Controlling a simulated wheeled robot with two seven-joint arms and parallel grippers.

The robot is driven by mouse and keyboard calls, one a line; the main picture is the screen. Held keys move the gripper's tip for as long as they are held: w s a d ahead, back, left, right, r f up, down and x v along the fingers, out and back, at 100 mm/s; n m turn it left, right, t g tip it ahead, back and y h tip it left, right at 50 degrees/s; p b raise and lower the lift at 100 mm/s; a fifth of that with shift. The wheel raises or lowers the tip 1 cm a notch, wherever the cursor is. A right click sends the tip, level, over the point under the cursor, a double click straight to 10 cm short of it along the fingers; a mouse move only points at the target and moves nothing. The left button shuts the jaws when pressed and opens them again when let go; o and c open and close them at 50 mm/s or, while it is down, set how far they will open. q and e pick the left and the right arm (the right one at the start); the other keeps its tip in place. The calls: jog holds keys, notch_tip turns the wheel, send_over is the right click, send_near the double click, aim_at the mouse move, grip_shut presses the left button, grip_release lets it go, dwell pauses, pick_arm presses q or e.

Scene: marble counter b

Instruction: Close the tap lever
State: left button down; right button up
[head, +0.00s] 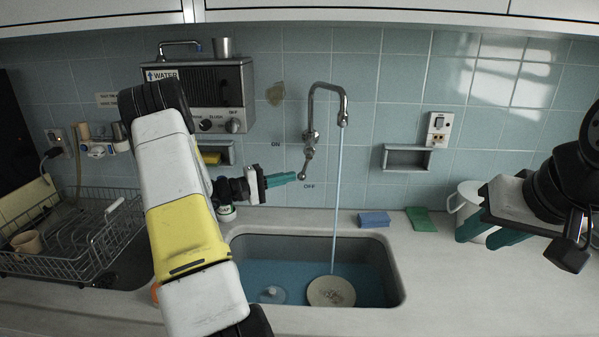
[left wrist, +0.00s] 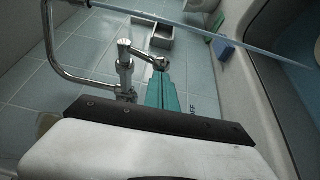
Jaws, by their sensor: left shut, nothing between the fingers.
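The chrome tap (head: 343,102) stands out from the tiled wall, and a stream of water (head: 337,190) runs from its spout. Its tap lever (head: 307,160) slants down and slightly left, its tip just above the OFF label. My left gripper (head: 294,178) is shut and empty, its teal fingertips just left of the lever's tip. In the left wrist view the fingers (left wrist: 163,92) reach up to the lever's round end (left wrist: 161,64); I cannot tell whether they touch. My right gripper (head: 488,234) is open and empty at the right, over the counter.
The sink (head: 398,290) holds water and a plate (head: 331,292). A blue sponge (head: 374,219) and a green cloth (head: 420,219) lie behind it. A white mug (head: 465,200) stands near my right gripper. A dish rack (head: 60,265) is at left, a water heater (head: 205,95) behind my left arm.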

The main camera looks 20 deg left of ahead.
pick_arm(q)
jog(key=shift+w+d+f+n+t+h, duration=0.15)
jog(key=shift+d+f+n+t+h, duration=0.1)
jog(key=shift+d+f+t, duration=0.25)
jog(key=shift+w+d+f+n+t+h, duration=0.2)
jog(key=shift+d+f+n+h, duration=0.1)
jog(key=shift+d, duration=0.35)
jog(key=shift+f, duration=0.1)
